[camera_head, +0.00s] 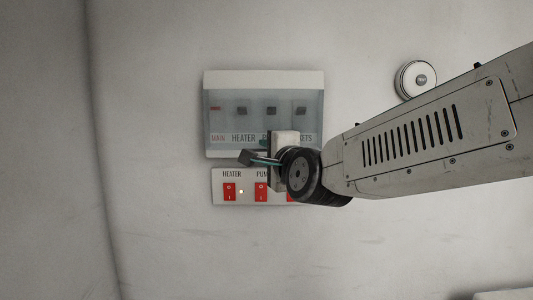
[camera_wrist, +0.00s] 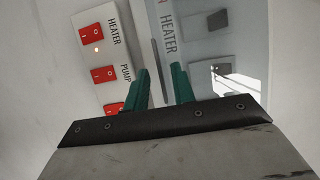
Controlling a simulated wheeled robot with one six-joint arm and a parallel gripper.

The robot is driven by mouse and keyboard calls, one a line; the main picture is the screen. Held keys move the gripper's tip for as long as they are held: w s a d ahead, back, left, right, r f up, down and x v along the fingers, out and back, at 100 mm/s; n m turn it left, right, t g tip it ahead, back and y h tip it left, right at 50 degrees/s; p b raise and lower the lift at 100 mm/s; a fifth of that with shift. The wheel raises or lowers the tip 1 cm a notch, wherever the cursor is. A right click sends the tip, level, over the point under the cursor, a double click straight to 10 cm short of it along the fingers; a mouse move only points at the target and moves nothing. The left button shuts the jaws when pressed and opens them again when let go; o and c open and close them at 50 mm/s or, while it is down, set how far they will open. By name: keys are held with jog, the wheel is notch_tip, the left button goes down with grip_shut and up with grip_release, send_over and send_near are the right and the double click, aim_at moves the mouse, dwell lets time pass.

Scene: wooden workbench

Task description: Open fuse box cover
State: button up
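The fuse box (camera_head: 263,78) is a pale wall unit with a see-through bluish cover (camera_head: 222,117) over a row of dark fuse switches. The cover looks closed in the head view. In the wrist view the cover (camera_wrist: 200,62) lies to the right, with a thin grey strip along its edge. My gripper (camera_head: 258,159) is at the lower edge of the box, in front of the gap above the switch panel. In the wrist view its two green fingers (camera_wrist: 160,78) stand apart with that edge seen between and beyond them. Whether they touch it I cannot tell.
A switch panel (camera_head: 217,187) with red rocker switches sits just below the box; a small light glows beside the heater switch. My arm hides its right end. A round wall fixture (camera_head: 416,80) is at upper right. The wall left of the box is clear.

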grip_shut()
dwell(1.5)
